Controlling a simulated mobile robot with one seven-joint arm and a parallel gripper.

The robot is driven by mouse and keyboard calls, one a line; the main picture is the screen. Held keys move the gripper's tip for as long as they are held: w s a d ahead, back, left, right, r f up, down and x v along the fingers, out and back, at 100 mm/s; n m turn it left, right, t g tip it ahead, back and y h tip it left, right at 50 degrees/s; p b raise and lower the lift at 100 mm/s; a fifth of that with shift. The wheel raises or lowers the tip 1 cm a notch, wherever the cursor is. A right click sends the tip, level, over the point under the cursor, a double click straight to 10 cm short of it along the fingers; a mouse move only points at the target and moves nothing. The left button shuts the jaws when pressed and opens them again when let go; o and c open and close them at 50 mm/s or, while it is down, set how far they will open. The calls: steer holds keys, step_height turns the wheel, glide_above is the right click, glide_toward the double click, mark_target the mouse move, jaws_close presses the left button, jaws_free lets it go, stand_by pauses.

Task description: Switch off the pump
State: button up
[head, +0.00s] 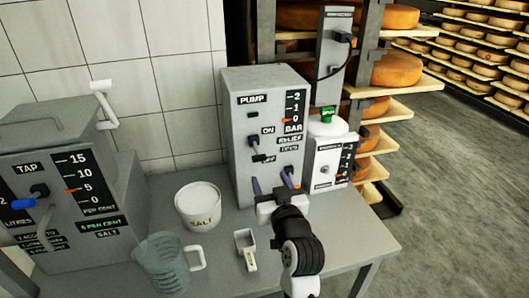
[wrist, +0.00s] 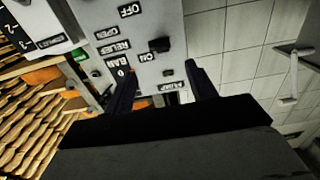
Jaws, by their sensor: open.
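The pump (head: 238,160) is a grey box standing on the table, with a PUMP label and a small green lamp (head: 252,114). Its black switch (head: 259,157) sticks out of the front between the ON and OFF labels; the switch also shows in the wrist view (wrist: 160,45), closer to the ON label. I cannot tell for sure which way it is set. My gripper (head: 273,183) is open and empty in front of the lower part of the box, below the switch. In the wrist view my fingers (wrist: 158,80) stand apart on either side of the upside-down panel.
A RELIEF knob (head: 289,172) sits on the pump's lower right, close to my right finger. A white bottle unit (head: 327,150) stands to the right. A salt tub (head: 198,206), a jug (head: 163,264) and a scoop (head: 246,248) stand left on the table (head: 330,240).

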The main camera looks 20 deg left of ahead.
mark_target(260, 157)
steer(key=p+x, duration=0.2)
steer(key=x, duration=0.9)
steer(key=shift+w+a+r+p, duration=0.1)
steer(key=shift+w+a+p, duration=0.1)
steer(key=shift+p, duration=0.1)
steer(key=shift+c, duration=0.3)
